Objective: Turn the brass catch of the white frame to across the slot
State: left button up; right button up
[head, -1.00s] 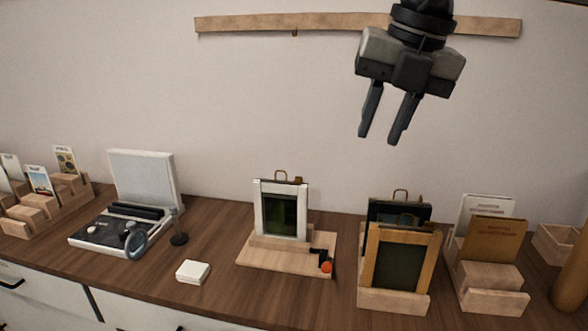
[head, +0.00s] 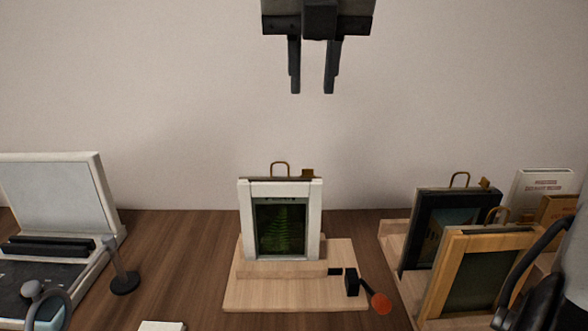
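The white frame (head: 313,223) stands upright in a wooden stand (head: 245,293) in the middle, with a dark green fern picture inside. A dark slot line runs along its top edge. The small brass catch (head: 308,173) sits at the right end of that top edge; whether it lies along or across the slot is too small to tell. A brass wire loop (head: 280,165) rises from the top, left of the catch. My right gripper (head: 313,90) hangs fingers-down above the frame, open and empty, well clear of the catch. My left gripper is out of view.
A black clamp with an orange knob (head: 381,303) is at the stand's front right. A black frame (head: 430,222) and a wooden frame (head: 455,265) stand to the right. A light box (head: 50,190) and a small dark post (head: 125,279) are left. The wall behind is plain.

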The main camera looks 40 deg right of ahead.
aim_at(308, 169)
jog(key=b+x, duration=0.1)
jog(key=x, duration=1.4)
jog(key=shift+d+f, duration=0.15)
jog(key=shift+f, duration=0.2)
grip_shut()
